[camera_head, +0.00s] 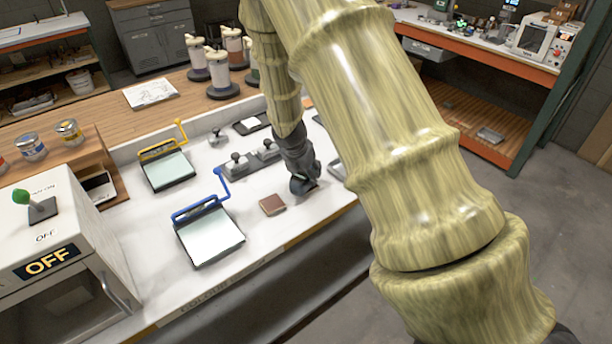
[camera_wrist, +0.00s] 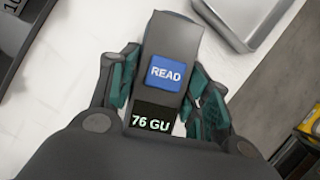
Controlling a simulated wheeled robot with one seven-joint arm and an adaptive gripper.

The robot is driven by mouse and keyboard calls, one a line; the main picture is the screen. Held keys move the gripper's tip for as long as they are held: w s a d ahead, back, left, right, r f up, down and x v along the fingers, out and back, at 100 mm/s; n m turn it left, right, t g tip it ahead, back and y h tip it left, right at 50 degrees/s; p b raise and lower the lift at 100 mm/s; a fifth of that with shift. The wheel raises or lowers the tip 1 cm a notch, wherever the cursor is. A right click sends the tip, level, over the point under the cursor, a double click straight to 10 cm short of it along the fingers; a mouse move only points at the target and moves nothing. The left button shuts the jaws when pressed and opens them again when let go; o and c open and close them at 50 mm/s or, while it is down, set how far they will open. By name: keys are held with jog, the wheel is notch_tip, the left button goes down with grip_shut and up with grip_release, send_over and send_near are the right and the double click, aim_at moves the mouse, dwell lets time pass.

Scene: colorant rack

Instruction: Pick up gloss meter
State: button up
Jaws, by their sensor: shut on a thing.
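The gloss meter (camera_wrist: 173,45) is a dark grey block with a blue READ button and a small display reading "76 GU". It fills the middle of the wrist view, between the two green-padded fingers of my gripper (camera_wrist: 165,85), which is shut on its sides. White counter surface shows around it. In the head view my gripper (camera_head: 304,186) points down at the counter, near its front edge, right of a small brown block. The meter is mostly hidden there by the gripper, and I cannot tell whether it touches the counter.
A brown block (camera_head: 272,205) lies left of my gripper. A blue-handled panel (camera_head: 211,236) and a yellow-handled panel (camera_head: 168,170) lie farther left. Grey knobbed pieces (camera_head: 237,163) stand behind. A metal tray (camera_wrist: 246,20) is close by on the right. A white oven-like box (camera_head: 60,240) stands at left.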

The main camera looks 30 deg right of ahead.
jog(key=shift+r, duration=0.15)
jog(key=shift+w+r+b, duration=0.1)
jog(key=shift+r+b, duration=0.7)
jog(key=shift+r, duration=0.85)
jog(key=s+a+b, duration=0.1)
jog(key=s+b, duration=0.1)
jog(key=s, duration=0.6)
jog(key=s+a+r+b, duration=0.1)
jog(key=s+a+b, duration=0.1)
jog(key=s, duration=0.6)
jog(key=shift+r+b, duration=0.2)
jog(key=shift+b, duration=0.2)
jog(key=shift+d, duration=0.1)
